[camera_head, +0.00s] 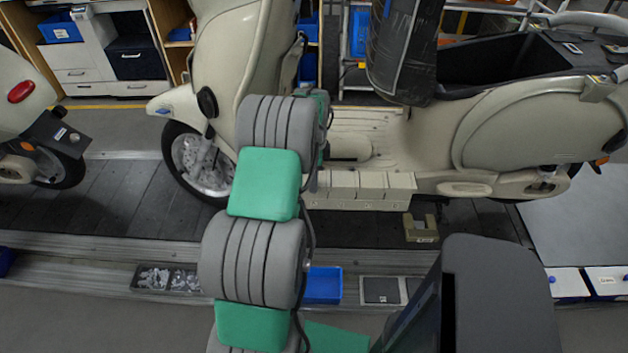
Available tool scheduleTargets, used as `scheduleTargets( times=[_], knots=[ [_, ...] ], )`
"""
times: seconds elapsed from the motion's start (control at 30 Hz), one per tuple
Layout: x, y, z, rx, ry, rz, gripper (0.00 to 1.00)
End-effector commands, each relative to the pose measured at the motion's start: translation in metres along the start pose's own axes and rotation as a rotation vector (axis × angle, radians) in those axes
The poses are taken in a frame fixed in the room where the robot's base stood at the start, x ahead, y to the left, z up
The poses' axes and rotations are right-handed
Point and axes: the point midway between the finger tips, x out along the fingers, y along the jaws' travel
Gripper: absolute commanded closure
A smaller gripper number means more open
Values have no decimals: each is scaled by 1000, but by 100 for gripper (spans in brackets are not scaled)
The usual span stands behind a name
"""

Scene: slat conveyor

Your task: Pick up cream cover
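A cream scooter (480,130) stands on the dark slat conveyor. A row of blocky cream pieces (360,190) sits along its lower side, below the footboard (375,125). I cannot tell which cream part is the cover, or whether these pieces are loose or attached. My grey and green arm rises from the bottom of the view and crosses in front of the scooter's front part. The far end of my arm is hidden behind its own thick links, so my gripper and anything in it do not show.
A small tan bracket-like block (421,228) lies near the conveyor's front edge. A blue tray (322,285) and dark bins of small parts (168,279) sit along the front ledge. Another scooter (25,110) stands at left.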

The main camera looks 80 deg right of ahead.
Motion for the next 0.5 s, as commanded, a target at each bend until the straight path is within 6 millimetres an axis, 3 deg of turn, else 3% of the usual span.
scheduleTargets(
  times=[0.17, 0.5],
  knots=[
    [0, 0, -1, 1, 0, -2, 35],
    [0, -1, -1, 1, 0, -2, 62]
  ],
)
